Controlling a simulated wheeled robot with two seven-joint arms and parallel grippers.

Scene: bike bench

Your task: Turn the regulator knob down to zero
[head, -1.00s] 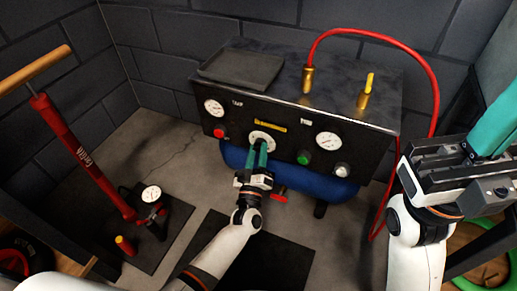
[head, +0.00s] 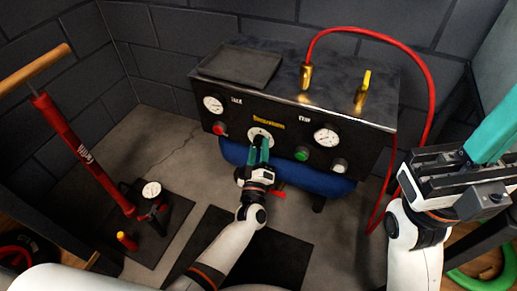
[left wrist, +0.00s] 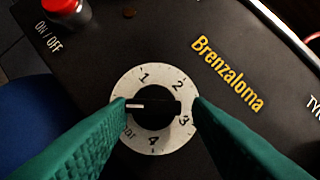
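The regulator knob (left wrist: 153,107) is a black round knob with a raised bar, inside a white dial ring (left wrist: 146,75) marked 1 to 4. The white line on its bar points left in the left wrist view, below the 1; another mark at lower left is partly hidden. My left gripper (head: 260,143) is at the dial on the black panel. Its green fingers stand either side of the knob, the left one close to the bar's end and the right one slightly apart. Contact is unclear. My right gripper (head: 490,135) is raised at the right, away from the panel.
The panel (head: 285,137) carries gauges, a red button (head: 219,128) and a green button (head: 302,153). A red hose (head: 432,90) arches over its right side. A red floor pump (head: 85,155) stands at the left. A tray (head: 238,66) sits on top.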

